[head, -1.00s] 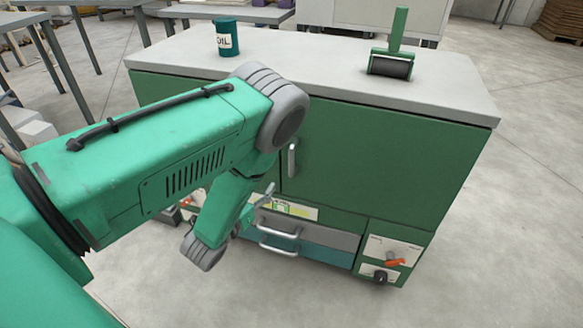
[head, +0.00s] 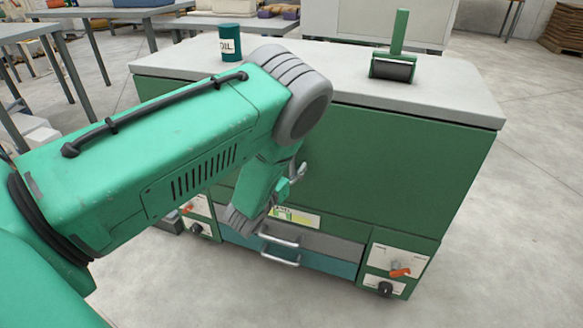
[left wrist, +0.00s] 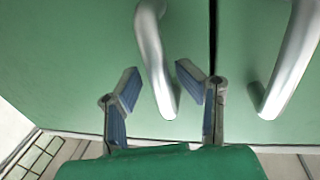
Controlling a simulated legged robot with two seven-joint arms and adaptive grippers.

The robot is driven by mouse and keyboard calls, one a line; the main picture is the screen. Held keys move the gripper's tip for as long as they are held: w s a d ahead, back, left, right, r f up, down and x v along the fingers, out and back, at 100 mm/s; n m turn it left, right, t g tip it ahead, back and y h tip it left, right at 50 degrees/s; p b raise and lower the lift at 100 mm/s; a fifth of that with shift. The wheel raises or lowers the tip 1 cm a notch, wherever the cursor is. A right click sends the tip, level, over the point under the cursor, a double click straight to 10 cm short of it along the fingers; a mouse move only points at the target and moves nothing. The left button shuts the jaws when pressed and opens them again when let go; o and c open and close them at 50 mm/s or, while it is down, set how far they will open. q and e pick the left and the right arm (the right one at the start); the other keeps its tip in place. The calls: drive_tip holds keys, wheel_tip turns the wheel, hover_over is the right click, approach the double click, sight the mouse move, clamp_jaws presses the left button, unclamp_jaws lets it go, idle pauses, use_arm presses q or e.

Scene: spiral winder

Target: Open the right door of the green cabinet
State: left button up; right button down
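The green cabinet (head: 400,170) stands ahead with a pale top. Its right door (head: 390,150) looks shut; my left arm covers much of the left door. In the left wrist view a dark seam (left wrist: 213,40) runs between two curved metal handles, a left one (left wrist: 151,50) and a right one (left wrist: 290,65). My left gripper (left wrist: 160,82) is open there, its blue-padded fingers on either side of the left handle's lower part. I cannot tell whether they touch it. In the head view the left gripper (head: 296,172) is close to the door front, partly hidden. My right gripper is not in view.
An oil can (head: 230,43) and a green-handled roller (head: 394,62) stand on the cabinet top. Below the doors are drawers with a metal handle (head: 280,242) and a panel with an orange switch (head: 400,272). The floor to the right is clear.

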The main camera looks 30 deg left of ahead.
use_arm(q)
drive_tip(key=shift+d+r, duration=0.15)
drive_tip(key=shift+d, duration=0.2)
drive_tip(key=c, duration=0.7)
drive_tip(key=shift+d, duration=0.1)
clamp_jaws()
drive_tip(key=o, duration=0.9)
unclamp_jaws()
drive_tip(key=shift+a+f, duration=0.25)
drive_tip(key=shift+a, duration=0.4)
drive_tip(key=shift+c, duration=0.2)
drive_tip(key=shift+a+f, duration=0.1)
drive_tip(key=shift+a, duration=0.1)
drive_tip(key=shift+s+d, duration=0.1)
drive_tip(key=shift+d, duration=0.25)
drive_tip(key=shift+s+d, duration=0.15)
drive_tip(key=shift+s, duration=0.2)
drive_tip(key=s, duration=1.1)
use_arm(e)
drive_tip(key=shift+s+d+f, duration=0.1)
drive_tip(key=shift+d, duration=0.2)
use_arm(q)
drive_tip(key=shift+a, duration=0.3)
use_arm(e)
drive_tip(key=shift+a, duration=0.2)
